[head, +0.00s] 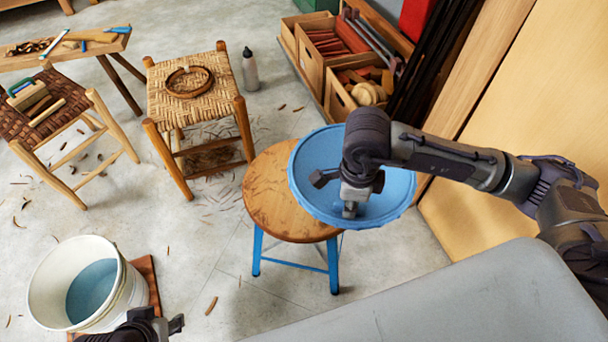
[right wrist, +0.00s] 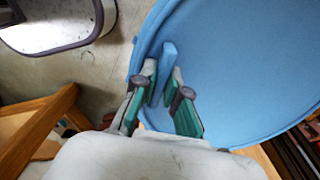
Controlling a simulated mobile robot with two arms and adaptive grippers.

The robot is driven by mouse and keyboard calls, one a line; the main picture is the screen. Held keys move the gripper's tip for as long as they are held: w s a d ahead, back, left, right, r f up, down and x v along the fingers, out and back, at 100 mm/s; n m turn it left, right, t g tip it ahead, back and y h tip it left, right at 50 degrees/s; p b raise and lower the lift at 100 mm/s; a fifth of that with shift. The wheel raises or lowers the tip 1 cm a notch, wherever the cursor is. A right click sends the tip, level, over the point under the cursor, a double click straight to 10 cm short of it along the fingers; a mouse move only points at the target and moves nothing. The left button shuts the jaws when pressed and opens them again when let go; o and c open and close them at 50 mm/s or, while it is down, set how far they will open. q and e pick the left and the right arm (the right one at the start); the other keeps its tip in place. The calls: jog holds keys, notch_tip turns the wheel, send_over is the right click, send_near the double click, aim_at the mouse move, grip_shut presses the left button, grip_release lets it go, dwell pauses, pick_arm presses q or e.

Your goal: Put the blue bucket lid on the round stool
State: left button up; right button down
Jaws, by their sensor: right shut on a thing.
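The blue bucket lid (head: 318,157) is a wide shallow disc with a raised rim. In the head view it overlaps the right part of the round stool (head: 266,205), which has a worn wooden top and blue legs. I cannot tell whether lid and stool touch. My right gripper (head: 350,210) is over the lid. In the right wrist view its fingers (right wrist: 165,95) are shut on a blue upright tab of the lid (right wrist: 240,65) near the rim. My left gripper (head: 165,328) is at the bottom edge, beside the white bucket; its fingers are too unclear to judge.
The white bucket (head: 45,290) with blue inside stands on a brown board at lower left. Two woven-seat stools (head: 205,108) (head: 60,118) stand behind. Wooden crates (head: 315,75) and a tan panel (head: 540,120) bound the right. Open floor lies between, with scattered shavings.

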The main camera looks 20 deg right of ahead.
aim_at(326, 196)
jog(key=shift+w+a+f+m, duration=0.2)
jog(key=shift+m, duration=0.2)
jog(key=w+a+f, duration=0.1)
jog(key=w+a+f+b, duration=0.1)
jog(key=w, duration=0.1)
jog(key=w+f, duration=0.1)
jog(key=shift+w+a+f, duration=0.25)
jog(key=shift+w+a, duration=0.1)
jog(key=shift+a, duration=0.05)
jog(key=w+f, duration=0.1)
jog(key=w+a+f+b, duration=0.1)
jog(key=w, duration=0.1)
jog(key=w+a+f, duration=0.1)
jog(key=shift+w+a, duration=0.25)
jog(key=shift+w, duration=0.05)
jog(key=shift+w+b, duration=0.1)
jog(key=shift+b, duration=0.2)
notch_tip(326, 196, down, 4)
jog(key=shift+r+b, duration=0.1)
jog(key=shift+b, duration=0.4)
pick_arm(q)
jog(key=w+d+r+t+h, duration=0.1)
jog(key=w+d+r+t, duration=0.1)
jog(key=w+t, duration=0.3)
jog(key=w+d, duration=0.1)
jog(key=w, duration=0.2)
jog(key=shift+w+r+t, duration=0.3)
jog(key=shift+w+r, duration=0.1)
